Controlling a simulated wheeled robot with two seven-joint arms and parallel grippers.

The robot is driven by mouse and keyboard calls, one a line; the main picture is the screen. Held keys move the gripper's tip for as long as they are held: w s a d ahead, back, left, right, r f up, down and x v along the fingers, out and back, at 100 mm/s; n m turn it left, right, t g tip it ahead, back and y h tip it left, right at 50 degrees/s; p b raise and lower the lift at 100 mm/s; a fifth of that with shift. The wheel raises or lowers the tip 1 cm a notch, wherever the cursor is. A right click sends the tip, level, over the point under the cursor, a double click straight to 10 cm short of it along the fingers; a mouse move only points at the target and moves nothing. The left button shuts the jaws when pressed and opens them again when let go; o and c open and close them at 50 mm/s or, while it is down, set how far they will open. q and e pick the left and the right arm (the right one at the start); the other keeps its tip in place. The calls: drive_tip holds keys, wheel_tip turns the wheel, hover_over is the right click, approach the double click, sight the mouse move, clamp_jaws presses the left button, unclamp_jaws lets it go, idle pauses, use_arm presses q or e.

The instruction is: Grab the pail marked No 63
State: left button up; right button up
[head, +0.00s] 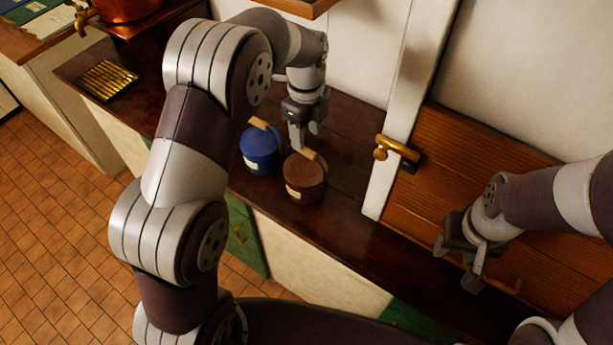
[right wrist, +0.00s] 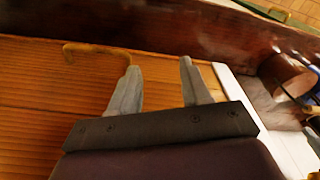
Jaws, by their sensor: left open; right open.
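A blue pail (head: 260,150) and a brown pail (head: 304,178) stand side by side on the dark wooden counter (head: 345,222). Each has a tan handle grip on top and a pale label low on its front. The label writing is too small to read, so I cannot tell which pail is No 63. My left gripper (head: 306,136) is open, pointing down just above and behind the brown pail. I cannot tell whether it touches. My right gripper (head: 474,268) is open and empty before the wooden door at right; its fingers show in the right wrist view (right wrist: 156,85).
A wooden door panel (head: 470,165) with a brass handle (head: 393,150) stands behind the counter. A brass grate (head: 107,79) and copper pot (head: 125,8) are at the upper left. A shelf edge (head: 300,8) overhangs. The counter right of the brown pail is clear.

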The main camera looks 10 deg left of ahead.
sight(305, 167)
use_arm(q)
drive_tip(key=shift+s+a+f+p, duration=0.1)
drive_tip(key=shift+s+f+p, duration=0.4)
drive_tip(key=shift+f, duration=0.2)
drive_tip(key=shift+s+f, duration=0.25)
drive_tip(key=shift+s, duration=0.05)
drive_tip(key=f, duration=0.1)
drive_tip(key=f+p, duration=0.1)
drive_tip(key=f, duration=0.1)
drive_tip(key=f+p, duration=0.1)
drive_tip(key=f, duration=0.1)
drive_tip(key=shift+w+f, duration=0.25)
drive_tip(key=shift+f, duration=0.1)
drive_tip(key=shift+s, duration=0.2)
drive_tip(key=shift+c, duration=0.9)
clamp_jaws()
use_arm(e)
drive_tip(key=shift+s+r, duration=0.45)
drive_tip(key=shift+r, duration=0.35)
